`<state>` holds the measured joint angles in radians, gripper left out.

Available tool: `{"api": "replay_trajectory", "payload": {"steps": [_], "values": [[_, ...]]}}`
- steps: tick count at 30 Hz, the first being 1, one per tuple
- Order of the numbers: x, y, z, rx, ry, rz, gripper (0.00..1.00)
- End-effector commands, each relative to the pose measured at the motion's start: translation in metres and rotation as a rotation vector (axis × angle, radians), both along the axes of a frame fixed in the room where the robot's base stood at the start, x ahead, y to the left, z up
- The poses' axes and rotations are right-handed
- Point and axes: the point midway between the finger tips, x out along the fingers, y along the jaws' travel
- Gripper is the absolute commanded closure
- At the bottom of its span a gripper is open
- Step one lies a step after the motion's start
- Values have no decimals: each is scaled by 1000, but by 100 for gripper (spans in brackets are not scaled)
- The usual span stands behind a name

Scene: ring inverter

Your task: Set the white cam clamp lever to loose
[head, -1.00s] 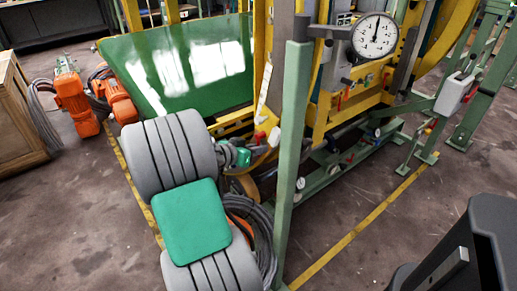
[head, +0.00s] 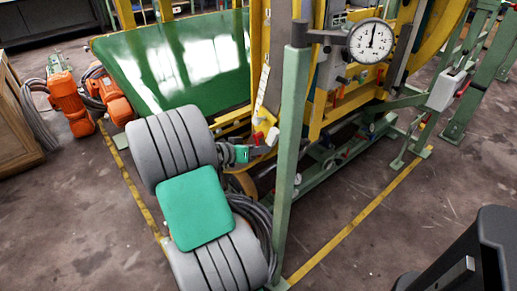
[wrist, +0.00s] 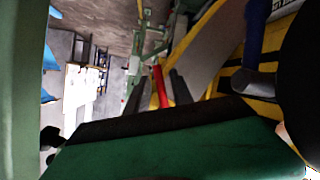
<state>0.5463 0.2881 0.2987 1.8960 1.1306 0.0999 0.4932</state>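A small white lever-like piece (head: 272,136) shows in the head view beside a red part (head: 258,138), low on the yellow frame left of the green post. It is too small to tell its exact setting. My gripper (wrist: 157,92) shows in the wrist view as two dark fingers standing apart. A red bar (wrist: 161,86) appears between them; I cannot tell its distance. I see no white lever clearly in the wrist view.
A green post (head: 290,150) with a dial gauge (head: 370,41) stands in the middle. Orange motors (head: 70,103) lie further left. Open floor (head: 400,225) is at the right.

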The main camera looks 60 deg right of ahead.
Motion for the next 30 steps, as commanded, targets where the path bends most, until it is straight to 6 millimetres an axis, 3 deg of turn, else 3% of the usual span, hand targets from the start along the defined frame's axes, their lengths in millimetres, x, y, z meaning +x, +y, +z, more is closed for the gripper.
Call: {"api": "replay_trajectory", "payload": {"steps": [10,21,30], "values": [[2,4,2,0,0,1,68],[23,62,29,0,-1,3,68],[24,68,31,-1,0,-1,68]]}}
